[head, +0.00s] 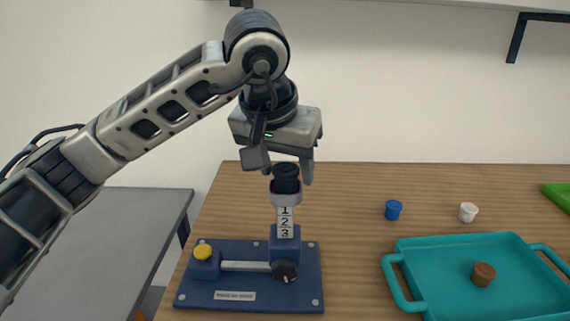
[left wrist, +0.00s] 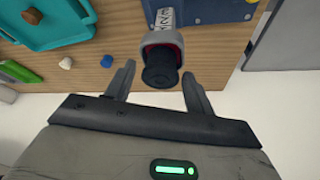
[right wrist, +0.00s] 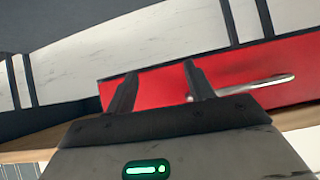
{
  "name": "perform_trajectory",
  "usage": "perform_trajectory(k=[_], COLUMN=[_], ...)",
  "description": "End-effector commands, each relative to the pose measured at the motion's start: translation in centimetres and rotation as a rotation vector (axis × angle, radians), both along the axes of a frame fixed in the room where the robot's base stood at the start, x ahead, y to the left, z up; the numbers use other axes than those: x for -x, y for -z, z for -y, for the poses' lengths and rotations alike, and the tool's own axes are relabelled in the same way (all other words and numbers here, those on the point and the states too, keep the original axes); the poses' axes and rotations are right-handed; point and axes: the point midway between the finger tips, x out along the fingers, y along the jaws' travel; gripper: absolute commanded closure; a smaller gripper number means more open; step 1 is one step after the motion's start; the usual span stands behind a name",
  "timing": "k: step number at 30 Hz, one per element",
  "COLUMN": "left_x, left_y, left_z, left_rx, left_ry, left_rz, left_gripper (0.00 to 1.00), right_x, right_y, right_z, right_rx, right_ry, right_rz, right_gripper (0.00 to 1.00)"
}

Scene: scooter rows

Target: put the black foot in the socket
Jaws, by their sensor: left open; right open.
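The black foot (head: 286,174) stands upright at the mouth of the grey socket (head: 285,196), its upper part showing above the rim. The socket tops a post marked 1, 2, 3 on a blue base (head: 240,300). In the left wrist view the foot (left wrist: 160,68) sits within the socket's rim (left wrist: 160,40), with a red lining at its edge. How deep it sits is hidden. My left gripper (head: 281,168) is open just above, with a finger either side of the foot and gaps showing. My right gripper (right wrist: 160,70) is open and empty, away from the foot.
A yellow knob (head: 203,249) and a black knob (head: 285,270) are on the base. A teal tray (head: 402,272) holds a brown piece (head: 483,273). Blue (head: 393,209) and white (head: 468,212) pieces stand behind it. A red drawer (right wrist: 235,85) faces my right gripper.

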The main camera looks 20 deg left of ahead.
Motion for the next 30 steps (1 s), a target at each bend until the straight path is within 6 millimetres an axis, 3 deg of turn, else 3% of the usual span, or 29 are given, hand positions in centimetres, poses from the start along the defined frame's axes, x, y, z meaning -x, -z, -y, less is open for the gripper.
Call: perform_trajectory(k=[2,3,6,16,21,30], left_x=[0.0,0.2,1.1,3.7,4.4,4.6], left_y=[-1.5,-1.7,-3.7,-10.2,-11.6,-11.9], left_z=[0.0,0.0,-0.1,-0.5,-0.5,-0.5], left_rx=[0.001,0.001,0.0,-0.001,-0.001,0.0], left_ry=[0.002,0.001,0.002,-0.001,0.0,0.0], left_rz=[-0.001,0.004,0.007,0.005,0.002,0.0], left_gripper=[0.46,0.46,0.46,0.46,0.46,0.46], right_x=[0.2,0.3,0.4,0.2,0.1,-0.1], right_y=[-1.0,0.0,0.7,0.2,0.0,-0.1], right_z=[0.1,0.2,0.2,0.2,0.2,0.2], right_rx=[0.004,0.008,0.009,0.006,0.003,0.001], right_ry=[0.0,0.001,0.001,0.004,0.006,0.008], right_rz=[-0.006,-0.01,-0.016,-0.011,-0.008,-0.003], right_gripper=[0.47,0.47,0.47,0.47,0.47,0.47])
